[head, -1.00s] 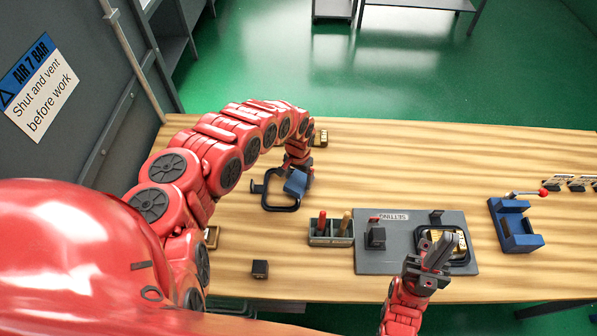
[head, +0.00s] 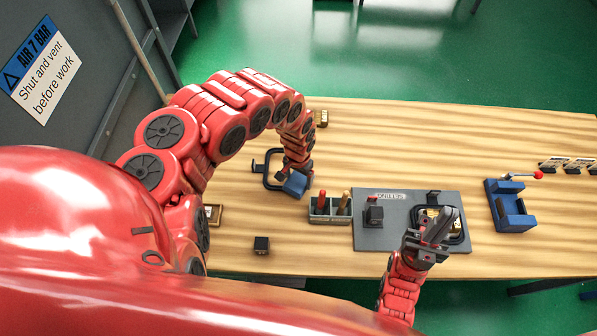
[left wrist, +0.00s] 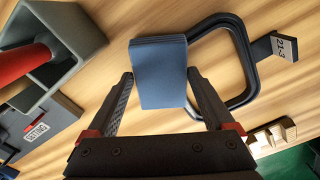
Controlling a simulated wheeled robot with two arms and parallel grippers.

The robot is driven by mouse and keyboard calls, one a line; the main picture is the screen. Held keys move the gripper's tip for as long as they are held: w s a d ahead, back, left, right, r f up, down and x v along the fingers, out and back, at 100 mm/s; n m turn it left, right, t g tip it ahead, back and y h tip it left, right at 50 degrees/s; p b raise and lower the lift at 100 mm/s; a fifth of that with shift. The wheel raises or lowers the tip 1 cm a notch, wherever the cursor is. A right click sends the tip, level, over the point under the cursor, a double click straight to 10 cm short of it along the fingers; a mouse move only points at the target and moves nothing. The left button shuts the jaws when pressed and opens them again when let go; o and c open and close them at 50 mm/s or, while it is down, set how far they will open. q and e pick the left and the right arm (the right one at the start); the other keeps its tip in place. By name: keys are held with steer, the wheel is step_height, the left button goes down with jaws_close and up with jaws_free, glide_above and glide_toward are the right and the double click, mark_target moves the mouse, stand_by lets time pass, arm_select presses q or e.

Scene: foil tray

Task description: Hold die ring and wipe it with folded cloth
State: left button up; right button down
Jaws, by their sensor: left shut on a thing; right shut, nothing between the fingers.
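My left gripper (head: 297,176) is shut on a blue folded cloth (head: 295,185), which also shows between its fingers in the left wrist view (left wrist: 160,72). The cloth is at the near right corner of a black rounded ring (head: 258,172) with a tab; I cannot tell whether they touch. In the left wrist view this ring (left wrist: 243,62) runs partly behind the cloth, its tab marked 21-3. My right gripper (head: 441,224) is shut and empty above a second black ring (head: 461,229) on the grey setting plate (head: 385,238), hiding part of it.
A grey holder (head: 330,215) with red and tan handles stands right of the cloth, close to the left gripper. A small black block (head: 261,245) lies near the front edge. A blue fixture (head: 510,205) with a red-knobbed lever stands at the right. Bare wood lies behind the plate.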

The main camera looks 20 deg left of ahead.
arm_select(q)
steer(key=shift+w+f+b, duration=0.15)
steer(key=shift+w+b, duration=0.05)
steer(key=shift+b, duration=0.25)
steer(key=w, duration=0.1)
steer(key=w+a+b, duration=0.1)
steer(key=shift+w+b, duration=0.3)
steer(key=shift+w, duration=0.35)
steer(key=w+b, duration=0.1)
steer(key=w+a+b, duration=0.1)
steer(key=w+b, duration=0.1)
steer(key=shift+w, duration=0.1)
steer(key=shift+w+a+r+b, duration=0.1)
steer(key=shift+w+r+b, duration=0.2)
steer(key=shift+w, duration=0.15)
steer(key=w+b, duration=0.2)
steer(key=b, duration=0.1)
steer(key=w+a+b, duration=0.1)
steer(key=b, duration=0.1)
steer(key=shift+w+f, duration=0.25)
steer(key=shift+f, duration=0.1)
steer(key=shift+w+a+r, duration=0.1)
steer(key=shift+w+r, duration=0.05)
steer(key=shift+w, duration=0.05)
steer(key=shift+r, duration=0.1)
